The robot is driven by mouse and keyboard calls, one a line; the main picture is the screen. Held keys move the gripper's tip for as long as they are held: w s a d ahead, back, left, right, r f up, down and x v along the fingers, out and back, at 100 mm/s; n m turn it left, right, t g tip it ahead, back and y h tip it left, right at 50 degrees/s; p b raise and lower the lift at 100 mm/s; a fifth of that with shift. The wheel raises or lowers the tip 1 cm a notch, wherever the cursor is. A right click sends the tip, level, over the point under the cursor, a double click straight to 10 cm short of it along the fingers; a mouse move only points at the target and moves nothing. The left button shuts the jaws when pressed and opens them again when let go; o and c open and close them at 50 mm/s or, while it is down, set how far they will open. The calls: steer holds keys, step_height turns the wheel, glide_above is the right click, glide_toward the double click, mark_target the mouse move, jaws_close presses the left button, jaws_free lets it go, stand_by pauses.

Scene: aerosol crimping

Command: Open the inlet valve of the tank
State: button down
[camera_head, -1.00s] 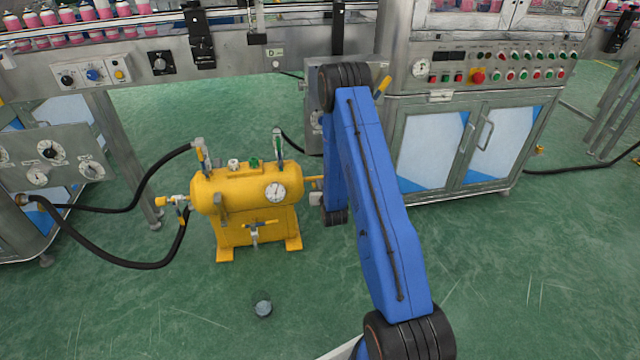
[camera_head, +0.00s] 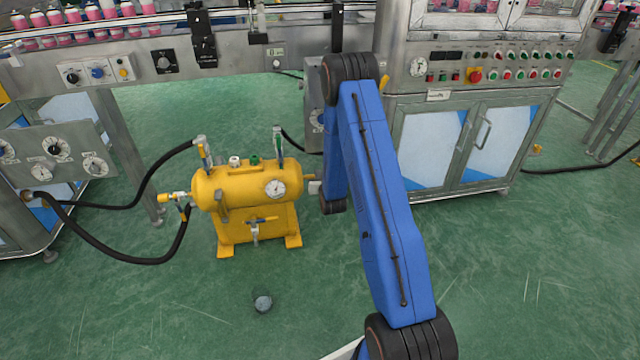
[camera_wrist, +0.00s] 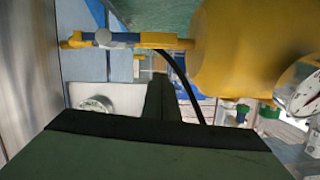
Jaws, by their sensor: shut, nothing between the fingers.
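The yellow tank (camera_head: 245,187) stands on the floor left of my blue arm, and it fills the upper right of the wrist view (camera_wrist: 240,45). A pipe with a grey valve body (camera_wrist: 104,38) and yellow parts runs from the tank's end in the wrist view. In the head view only a stub of the tank's right-end fitting (camera_head: 313,187) shows beside my arm. My gripper (camera_wrist: 160,97) is shut and empty, apart from the pipe in the wrist picture; contact cannot be told. In the head view my arm hides it.
A round gauge (camera_head: 275,188) is on the tank front, with a yellow-handled valve (camera_head: 256,226) below. Black hoses (camera_head: 128,262) run left. A steel cabinet (camera_head: 465,150) stands behind my arm.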

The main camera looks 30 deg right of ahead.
steer(key=v, duration=1)
steer(key=shift+a, duration=0.2)
steer(key=shift+w+r, duration=0.1)
steer(key=s+a+r+n+g+y, duration=0.15)
steer(key=s+a+r, duration=0.25)
steer(key=r, duration=0.4)
steer(key=s+a+r+g, duration=0.2)
steer(key=s+a+r, duration=0.15)
steer(key=r, duration=0.45)
steer(key=s+a+r+n+g+y, duration=0.1)
steer(key=s+a+r+g, duration=0.2)
steer(key=r, duration=0.5)
steer(key=s+a+r+g, duration=0.1)
steer(key=s+a+r, duration=0.1)
steer(key=s, duration=0.9)
steer(key=s+a+r+n+g, duration=0.1)
steer(key=s+r, duration=0.3)
steer(key=s, duration=0.8)
steer(key=s+a+r+g+y, duration=0.1)
steer(key=s+a+r, duration=0.2)
steer(key=s, duration=0.9)
steer(key=shift+s+a+r+n, duration=0.2)
steer(key=shift+r+n, duration=0.15)
steer(key=shift+g, duration=0.25)
